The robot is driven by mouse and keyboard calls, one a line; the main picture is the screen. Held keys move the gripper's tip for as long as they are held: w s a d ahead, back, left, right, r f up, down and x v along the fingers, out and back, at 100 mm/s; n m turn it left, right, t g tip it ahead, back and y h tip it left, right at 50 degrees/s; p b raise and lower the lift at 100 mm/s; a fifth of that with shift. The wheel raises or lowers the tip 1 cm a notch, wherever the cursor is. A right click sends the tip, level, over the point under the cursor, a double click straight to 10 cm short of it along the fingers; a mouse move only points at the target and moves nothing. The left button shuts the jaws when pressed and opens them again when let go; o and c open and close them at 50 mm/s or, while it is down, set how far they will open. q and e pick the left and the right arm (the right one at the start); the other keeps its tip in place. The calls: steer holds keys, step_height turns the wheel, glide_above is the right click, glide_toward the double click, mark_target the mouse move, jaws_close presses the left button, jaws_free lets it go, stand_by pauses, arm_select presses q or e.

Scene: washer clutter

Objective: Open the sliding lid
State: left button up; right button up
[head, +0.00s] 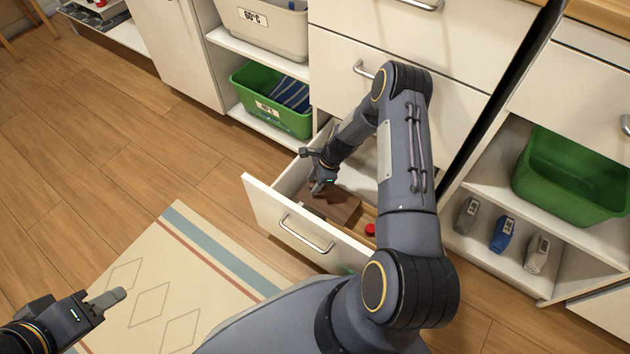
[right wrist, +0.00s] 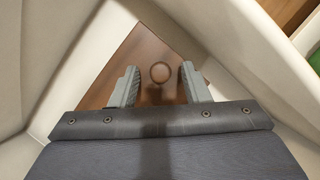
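A brown wooden sliding lid (head: 338,207) lies inside the pulled-out drawer (head: 262,207). In the right wrist view the lid (right wrist: 150,45) has a round wooden knob (right wrist: 160,72). My right gripper (head: 320,184) reaches down into the drawer over the lid. In the right wrist view my right gripper (right wrist: 159,85) is open, with one finger on each side of the knob and a gap on both sides. My left gripper (head: 112,300) is at the lower left over the rug, far from the drawer, and its finger gap cannot be made out.
A red round item (head: 370,229) sits in the drawer right of the lid. The drawer walls (right wrist: 255,70) rise close around my right gripper. A green bin (head: 270,98) stands on a shelf behind.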

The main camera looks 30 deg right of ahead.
steer(key=p+v, duration=0.3)
steer(key=v, duration=0.4)
steer(key=shift+r, duration=0.4)
steer(key=shift+s+d, duration=0.1)
steer(key=shift+d, duration=0.05)
